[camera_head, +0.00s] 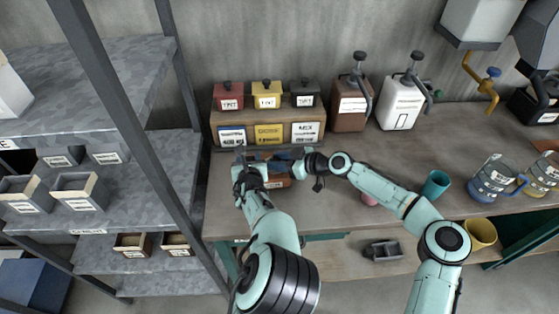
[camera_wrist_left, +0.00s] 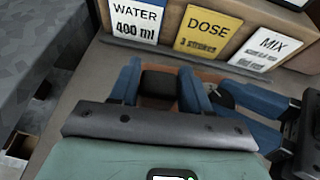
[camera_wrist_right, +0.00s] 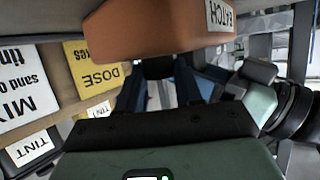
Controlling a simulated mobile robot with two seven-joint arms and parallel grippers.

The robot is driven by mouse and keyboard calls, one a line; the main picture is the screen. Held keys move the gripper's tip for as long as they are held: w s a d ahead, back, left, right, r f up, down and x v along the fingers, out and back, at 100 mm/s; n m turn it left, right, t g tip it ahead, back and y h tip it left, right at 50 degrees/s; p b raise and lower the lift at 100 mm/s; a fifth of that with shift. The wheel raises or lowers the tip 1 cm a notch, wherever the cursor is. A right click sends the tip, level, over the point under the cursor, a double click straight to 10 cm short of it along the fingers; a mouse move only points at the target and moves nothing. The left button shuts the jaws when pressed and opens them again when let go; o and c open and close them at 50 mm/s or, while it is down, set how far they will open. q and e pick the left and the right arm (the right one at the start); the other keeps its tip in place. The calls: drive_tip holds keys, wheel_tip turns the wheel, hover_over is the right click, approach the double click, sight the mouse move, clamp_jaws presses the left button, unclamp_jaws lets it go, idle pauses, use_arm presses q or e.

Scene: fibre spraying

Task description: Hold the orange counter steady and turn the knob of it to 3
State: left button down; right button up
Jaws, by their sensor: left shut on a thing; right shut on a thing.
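The orange counter (camera_head: 278,182) stands on the bench in front of the small wooden shelf, partly hidden by my grippers. In the right wrist view the counter (camera_wrist_right: 150,32) appears upside down, with a white BATCH label. My left gripper (camera_head: 250,168) is at its left side; in the left wrist view its blue fingers (camera_wrist_left: 160,88) close around a dark block at the counter. My right gripper (camera_head: 287,160) comes in from the right; its fingers (camera_wrist_right: 158,88) are around a dark part, apparently the knob (camera_wrist_right: 158,68), at the counter's top. The knob's setting cannot be read.
The wooden shelf (camera_head: 212,122) behind holds red, yellow and dark tint boxes above WATER, DOSE and MIX labels. A brown canister (camera_head: 350,108) and a white canister (camera_head: 400,103) stand to its right. A teal cup (camera_head: 435,185) and jugs (camera_head: 492,180) are farther right. Grey racks are at left.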

use_arm(q)
drive_tip(key=shift+d, duration=0.15)
use_arm(e)
drive_tip(key=m+t+h, duration=0.2)
drive_tip(key=a+m+t+h, duration=0.1)
drive_tip(key=m, duration=0.1)
drive_tip(key=shift+s+t, duration=0.3)
drive_tip(key=shift+s, duration=0.1)
drive_tip(key=shift+s+a+f+m+t+h, duration=0.1)
drive_tip(key=shift+m+t+h, duration=0.2)
drive_tip(key=shift+m+h, duration=0.25)
drive_tip(key=shift+f+m+t+h, duration=0.1)
drive_tip(key=shift+m+t+h, duration=0.2)
drive_tip(key=shift+m+h, duration=0.2)
drive_tip(key=shift+d+m+h, duration=0.2)
drive_tip(key=shift+m+h, duration=0.15)
drive_tip(key=o, duration=1)
drive_tip(key=shift+o, duration=0.2)
drive_tip(key=shift+d+r, duration=0.1)
drive_tip(key=shift+r, duration=0.1)
